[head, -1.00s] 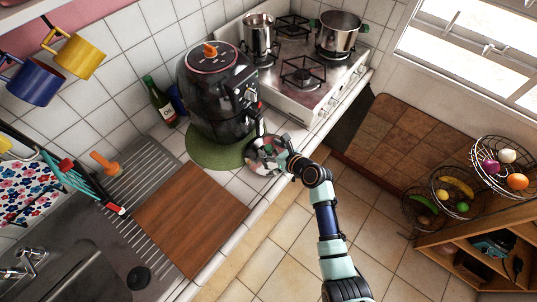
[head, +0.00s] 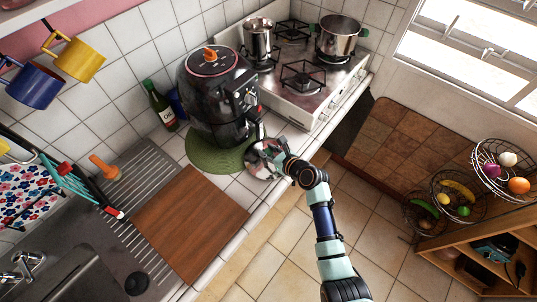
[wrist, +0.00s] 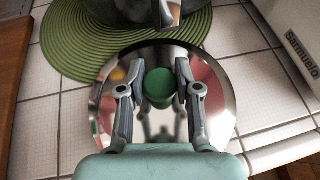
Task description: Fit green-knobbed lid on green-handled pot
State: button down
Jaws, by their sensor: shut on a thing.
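The shiny round lid (wrist: 215,85) with a green knob (wrist: 159,84) is at the tiled counter's front edge, beside the round green mat. My gripper (wrist: 160,88) is shut on the green knob, one finger on each side. In the head view my gripper (head: 283,160) partly covers the lid (head: 262,158). I cannot tell whether the lid rests on the tiles or hangs just above. The green-handled pot (head: 337,37) stands without a lid on the stove's back right, its opening showing.
A black air fryer (head: 215,95) stands on the green mat (head: 205,155) right beside the lid. The stove (head: 300,85) also bears a tall steel pot (head: 258,40) at its left. A wooden board (head: 190,225) lies left of my gripper. Floor space is free at the right.

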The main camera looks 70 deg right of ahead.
aim_at(270, 153)
jog(key=shift+r, duration=0.55)
jog(key=r+p, duration=0.1)
jog(key=s+r, duration=0.1)
jog(key=shift+a+r+p, duration=0.15)
jog(key=shift+r+p, duration=0.15)
jog(key=shift+p, duration=0.05)
jog(key=s+a, duration=0.4)
jog(key=s, duration=0.3)
jog(key=s+a+p, duration=0.1)
jog(key=s+a, duration=0.2)
jog(key=s, duration=0.5)
jog(key=shift+a, duration=0.4)
jog(key=shift+f, duration=0.1)
